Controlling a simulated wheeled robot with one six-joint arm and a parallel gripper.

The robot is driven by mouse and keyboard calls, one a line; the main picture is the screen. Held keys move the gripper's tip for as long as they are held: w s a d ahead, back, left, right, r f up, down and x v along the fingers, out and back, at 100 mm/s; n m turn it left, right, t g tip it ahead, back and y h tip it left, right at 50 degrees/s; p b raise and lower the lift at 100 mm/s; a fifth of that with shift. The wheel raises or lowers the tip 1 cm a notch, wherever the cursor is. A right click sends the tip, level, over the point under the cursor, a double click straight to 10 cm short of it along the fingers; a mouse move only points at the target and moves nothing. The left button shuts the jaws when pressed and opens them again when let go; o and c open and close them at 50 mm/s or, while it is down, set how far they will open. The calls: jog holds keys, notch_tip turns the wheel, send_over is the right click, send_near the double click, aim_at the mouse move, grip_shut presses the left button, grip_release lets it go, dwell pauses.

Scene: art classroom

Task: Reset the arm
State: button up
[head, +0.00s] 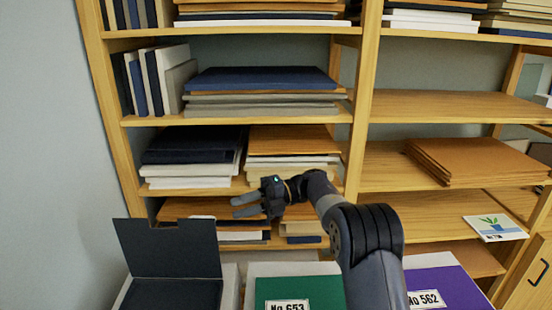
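My arm reaches up from the bottom of the head view and bends to the left at its elbow. My gripper (244,206) points left in front of the lower left shelves, with two fingers showing and a gap between them. It looks open and holds nothing that I can see. It appears above the green box (325,286) and the open dark box (170,255).
A wooden shelf unit (364,90) with stacks of boards and folders fills the back. A purple box (447,284) labelled No 562 stands at the lower right. A plant picture card (495,228) lies on a right shelf. A bare wall (45,130) is at left.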

aim_at(205, 217)
jog(key=p+x, duration=0.2)
jog(key=x, duration=0.7)
jog(key=shift+s+a+r, duration=0.1)
jog(key=shift+s, duration=0.05)
jog(key=shift+s+a, duration=0.1)
jog(key=shift+s, duration=0.25)
